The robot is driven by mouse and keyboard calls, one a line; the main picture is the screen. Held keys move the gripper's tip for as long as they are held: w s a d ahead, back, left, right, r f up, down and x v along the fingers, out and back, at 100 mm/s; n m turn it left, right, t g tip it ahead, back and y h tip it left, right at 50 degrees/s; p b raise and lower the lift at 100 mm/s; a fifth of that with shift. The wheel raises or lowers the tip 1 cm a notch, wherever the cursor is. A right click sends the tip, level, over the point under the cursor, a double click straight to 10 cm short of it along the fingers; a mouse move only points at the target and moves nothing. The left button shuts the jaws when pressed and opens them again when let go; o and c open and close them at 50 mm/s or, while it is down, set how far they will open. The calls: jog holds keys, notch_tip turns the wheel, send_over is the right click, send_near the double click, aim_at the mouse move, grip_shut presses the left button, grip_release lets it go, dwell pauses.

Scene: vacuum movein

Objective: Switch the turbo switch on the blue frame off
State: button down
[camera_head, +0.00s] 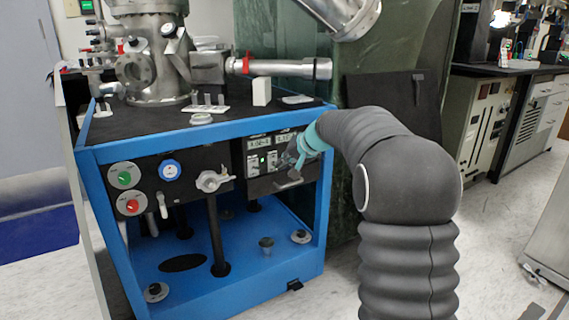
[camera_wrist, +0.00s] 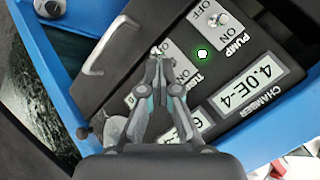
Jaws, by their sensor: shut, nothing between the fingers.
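The blue frame (camera_head: 205,136) holds a black control panel (camera_head: 270,183) with displays and switches. In the wrist view the panel appears turned, its labels near upside down. The turbo switch (camera_wrist: 161,48) sits on a light plate marked ON, right at my fingertips, which partly hide it and its label. My gripper (camera_wrist: 158,57) is shut and empty; whether it touches the switch I cannot tell. In the head view my gripper (camera_head: 290,160) is in front of the panel's right part. The pump switch (camera_wrist: 218,19) is beside it, with a lit green lamp (camera_wrist: 202,54).
The chamber display (camera_wrist: 248,86) reads 4.0E-4; the turbo display (camera_wrist: 200,120) is partly covered by my gripper. A handle (camera_wrist: 108,44) sticks out from the panel. Green (camera_head: 124,177) and red (camera_head: 132,205) buttons are at the frame's left. A steel chamber (camera_head: 158,60) stands on top.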

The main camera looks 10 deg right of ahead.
jog(key=shift+d+r+p, duration=0.25)
jog(key=shift+r+p, duration=0.25)
jog(key=shift+r, duration=0.3)
